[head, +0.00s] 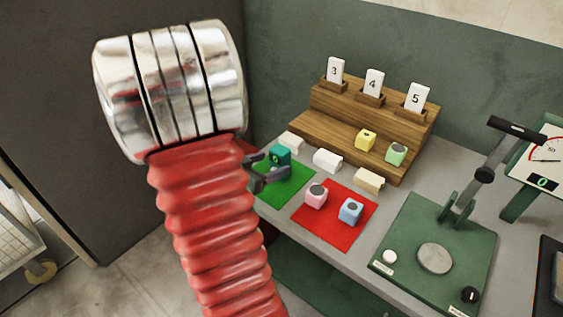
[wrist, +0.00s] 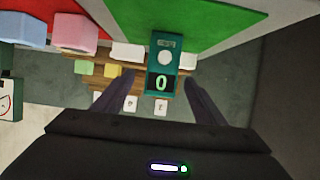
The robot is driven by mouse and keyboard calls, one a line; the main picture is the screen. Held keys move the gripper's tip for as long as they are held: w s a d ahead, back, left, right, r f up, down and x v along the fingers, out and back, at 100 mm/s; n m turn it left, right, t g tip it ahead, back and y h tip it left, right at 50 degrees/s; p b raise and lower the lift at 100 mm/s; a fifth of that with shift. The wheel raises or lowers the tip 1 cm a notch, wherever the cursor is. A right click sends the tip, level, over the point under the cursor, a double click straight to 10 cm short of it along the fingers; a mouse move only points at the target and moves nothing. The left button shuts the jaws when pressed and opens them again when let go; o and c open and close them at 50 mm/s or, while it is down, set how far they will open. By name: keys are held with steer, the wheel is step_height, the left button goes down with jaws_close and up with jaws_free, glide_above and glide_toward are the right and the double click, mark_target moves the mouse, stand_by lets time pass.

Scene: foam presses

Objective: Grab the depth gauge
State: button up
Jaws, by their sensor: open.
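The depth gauge (head: 280,154) is a small teal block with a lit display, on the green mat (head: 290,182) in the head view. In the wrist view, the gauge (wrist: 164,58) is upright in the picture, with a round pale button and a green "0". My gripper (head: 268,170) is open beside the gauge in the head view. In the wrist view, the two dark fingers of my gripper (wrist: 160,78) lie left and right of the gauge's display end, with a gap on both sides. I cannot tell whether the tips reach its depth.
A red mat (head: 335,236) holds a pink block (head: 316,196) and a blue block (head: 350,211). Several pale blocks (head: 328,160) stand before the wooden stepped rack (head: 350,135) with cards 3, 4 and 5. The green press (head: 435,235) is at right.

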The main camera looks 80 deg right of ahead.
mark_target(276, 162)
steer(key=shift+s+d+f, duration=0.2)
steer(key=shift+d, duration=0.2)
steer(key=shift+x, duration=2.6)
steer(key=shift+w+f, duration=0.1)
steer(key=shift+f, duration=0.05)
steer(key=c, duration=1.2)
